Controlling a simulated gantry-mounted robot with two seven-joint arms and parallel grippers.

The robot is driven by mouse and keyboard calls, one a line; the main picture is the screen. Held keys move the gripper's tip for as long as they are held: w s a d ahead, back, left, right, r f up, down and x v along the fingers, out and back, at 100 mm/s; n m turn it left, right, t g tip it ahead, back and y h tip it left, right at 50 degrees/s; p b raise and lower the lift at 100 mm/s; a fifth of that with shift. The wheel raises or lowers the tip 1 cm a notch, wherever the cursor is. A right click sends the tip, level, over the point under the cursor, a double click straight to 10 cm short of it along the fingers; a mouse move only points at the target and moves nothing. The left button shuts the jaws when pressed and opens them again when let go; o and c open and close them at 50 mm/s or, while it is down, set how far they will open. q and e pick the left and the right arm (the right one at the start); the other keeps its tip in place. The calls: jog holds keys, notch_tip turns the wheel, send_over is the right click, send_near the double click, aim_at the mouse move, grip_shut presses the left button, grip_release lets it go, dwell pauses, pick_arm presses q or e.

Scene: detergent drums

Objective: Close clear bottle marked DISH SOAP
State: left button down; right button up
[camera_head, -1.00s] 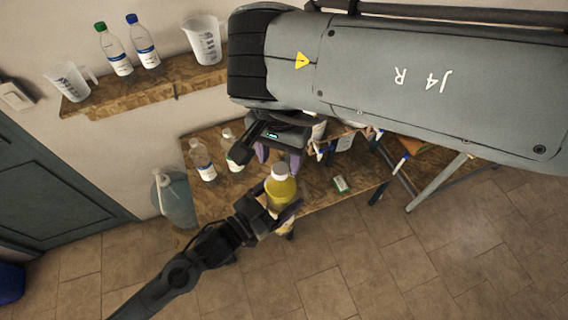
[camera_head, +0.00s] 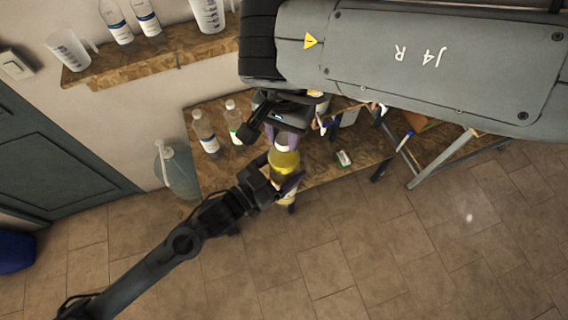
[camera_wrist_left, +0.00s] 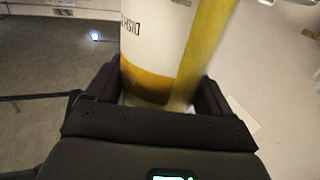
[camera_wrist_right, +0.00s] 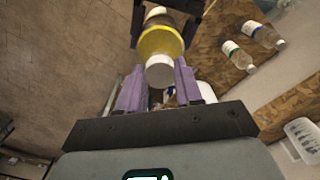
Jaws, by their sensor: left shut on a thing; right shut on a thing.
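The clear bottle (camera_head: 284,163) holds yellow liquid. Its white label (camera_wrist_left: 155,35) reads "DISH", with the rest cut off. My left gripper (camera_head: 287,186) is shut around its body and holds it off the table, near the front edge. The left wrist view shows the bottle between the fingers. A white cap (camera_wrist_right: 159,73) is at the bottle's mouth. My right gripper (camera_wrist_right: 158,85) has its purple fingers on both sides of the cap and is shut on it. Whether the cap is seated on the threads I cannot tell.
On the wooden table (camera_head: 325,172) stand two clear bottles (camera_head: 206,133) and a large blue-grey jug (camera_head: 177,170) is beside it. A wall shelf (camera_head: 150,62) carries bottles and measuring jugs. Floor in front is clear.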

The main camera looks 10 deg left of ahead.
grip_shut()
jog(key=m, duration=1.2)
jog(key=shift+m, duration=0.4)
jog(key=m, duration=0.4)
jog(key=shift+m, duration=0.4)
jog(key=m, duration=1.7)
jog(key=shift+m, duration=0.3)
jog(key=m, duration=0.6)
jog(key=shift+f, duration=0.1)
jog(key=m, duration=0.6)
jog(key=o, duration=1.1)
grip_release()
